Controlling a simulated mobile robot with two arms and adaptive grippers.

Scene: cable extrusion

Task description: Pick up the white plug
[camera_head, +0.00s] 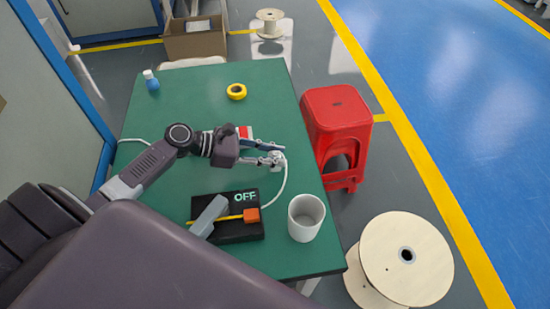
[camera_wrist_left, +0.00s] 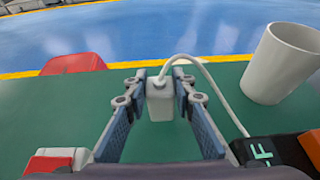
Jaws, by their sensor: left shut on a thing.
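The white plug (camera_head: 278,161) is near the right edge of the green table, with a white cable running from it. My left gripper (camera_head: 281,155) is shut on the plug. In the left wrist view the plug (camera_wrist_left: 160,100) sits between the two fingertips (camera_wrist_left: 160,86), its cable leaving the top and curving right. I cannot tell whether the plug touches the table. My right gripper is not in view.
On the green table (camera_head: 190,98) are a black OFF switch box (camera_head: 236,231), a white cup (camera_head: 305,218), yellow tape (camera_head: 236,92), a blue-and-white bottle (camera_head: 151,81) and a red-and-white item (camera_head: 245,132). A red stool (camera_head: 338,108) and wooden spool (camera_head: 412,255) stand to the right.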

